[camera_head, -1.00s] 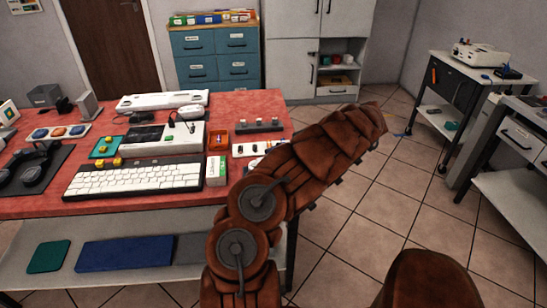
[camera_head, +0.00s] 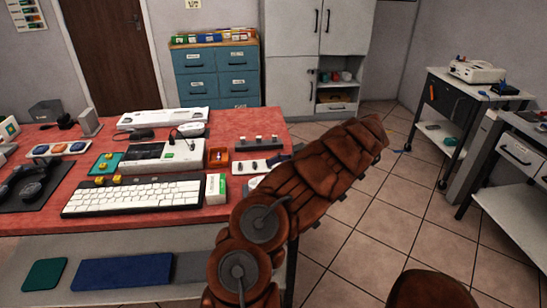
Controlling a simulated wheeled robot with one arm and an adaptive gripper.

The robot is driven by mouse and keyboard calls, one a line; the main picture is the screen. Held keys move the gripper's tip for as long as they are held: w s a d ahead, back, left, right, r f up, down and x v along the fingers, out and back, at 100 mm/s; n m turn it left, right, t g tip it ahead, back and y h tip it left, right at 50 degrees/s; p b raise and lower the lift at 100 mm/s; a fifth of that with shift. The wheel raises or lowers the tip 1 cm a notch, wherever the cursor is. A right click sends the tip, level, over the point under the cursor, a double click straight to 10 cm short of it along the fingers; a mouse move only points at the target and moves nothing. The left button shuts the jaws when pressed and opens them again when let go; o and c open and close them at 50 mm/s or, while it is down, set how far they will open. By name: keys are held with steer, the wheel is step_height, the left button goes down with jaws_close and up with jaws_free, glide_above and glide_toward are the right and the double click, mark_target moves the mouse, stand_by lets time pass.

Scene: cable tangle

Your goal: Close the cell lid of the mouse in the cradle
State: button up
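A pale mouse-like shape (camera_head: 190,129) rests at the back right of a grey-and-white device (camera_head: 163,157) on the red table, with a dark cable beside it. It may be the mouse in its cradle, but it is too small to tell, and I cannot make out a cell lid or its state. Dark rounded objects (camera_head: 32,181) lie on a black mat at the table's left. My brown arm rises at the table's right side and reaches up to the right, away from these things. My gripper is not in view.
A lower shelf holds coloured mats.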

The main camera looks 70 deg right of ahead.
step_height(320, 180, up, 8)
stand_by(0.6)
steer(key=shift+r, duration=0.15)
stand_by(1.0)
